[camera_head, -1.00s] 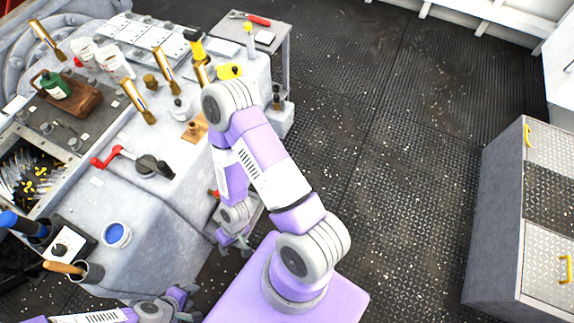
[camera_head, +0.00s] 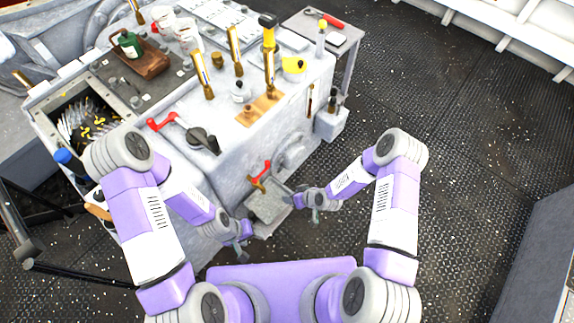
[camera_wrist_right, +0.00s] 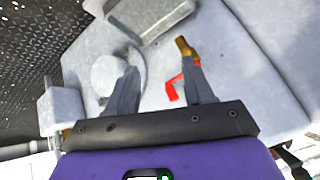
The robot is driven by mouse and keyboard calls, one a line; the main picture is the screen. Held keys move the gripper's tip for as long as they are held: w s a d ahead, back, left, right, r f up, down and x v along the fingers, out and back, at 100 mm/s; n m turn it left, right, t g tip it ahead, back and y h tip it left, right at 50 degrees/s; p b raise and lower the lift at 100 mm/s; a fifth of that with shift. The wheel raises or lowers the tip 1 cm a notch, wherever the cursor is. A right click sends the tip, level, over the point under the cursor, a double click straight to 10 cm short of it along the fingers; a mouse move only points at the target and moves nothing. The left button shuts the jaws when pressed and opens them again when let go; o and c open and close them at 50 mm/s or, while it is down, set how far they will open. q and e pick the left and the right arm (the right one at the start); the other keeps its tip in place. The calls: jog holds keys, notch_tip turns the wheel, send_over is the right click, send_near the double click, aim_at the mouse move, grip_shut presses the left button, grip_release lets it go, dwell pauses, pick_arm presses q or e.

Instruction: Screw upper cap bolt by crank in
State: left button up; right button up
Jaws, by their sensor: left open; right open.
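A red crank (camera_head: 259,176) with a brass-coloured end sits low on the side of the grey machine (camera_head: 225,165). The crank also shows in the right wrist view (camera_wrist_right: 173,89), partly hidden behind one finger. My right gripper (camera_head: 312,207) is open and empty, to the right of the crank; in the wrist view its fingers (camera_wrist_right: 158,75) point towards the machine. My left gripper (camera_head: 243,245) is open and empty, below the crank in the head view. Another red-handled lever with a black hub (camera_head: 185,131) lies on the machine top. I cannot make out the upper cap bolt.
Several brass-coloured brushes, a yellow-topped tool (camera_head: 268,30) and a green bottle (camera_head: 128,44) stand on the machine top. A small side table (camera_head: 345,50) stands behind it. A grey cabinet (camera_head: 540,260) is at right. The dark deck between is clear.

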jog(key=w+f+n+t+y+b, duration=0.1)
jog(key=w+f+n+t+b, duration=0.1)
jog(key=w+f+n+t, duration=0.65)
jog(key=n, duration=0.2)
send_near(281, 161)
jog(key=w, duration=0.1)
jog(key=shift+g+y, duration=0.25)
jog(key=shift+y, duration=0.05)
jog(key=b+x, duration=0.2)
jog(key=x, duration=0.1)
jog(key=f+b+x, duration=0.1)
jog(key=b+x, duration=0.1)
jog(key=x, duration=0.1)
jog(key=shift+s+d+r, duration=0.1)
jog(key=shift+d, duration=0.1)
jog(key=shift+w+a+b, duration=0.45)
jog(key=shift+w+b, duration=0.2)
jog(key=shift+w, duration=0.15)
grip_shut()
jog(key=shift+w+d+m+g+y, duration=0.15)
jog(key=shift+m+g+y, duration=0.55)
jog(key=shift+m+g, duration=0.8)
jog(key=shift+m+t, duration=0.3)
jog(key=shift+m, duration=0.05)
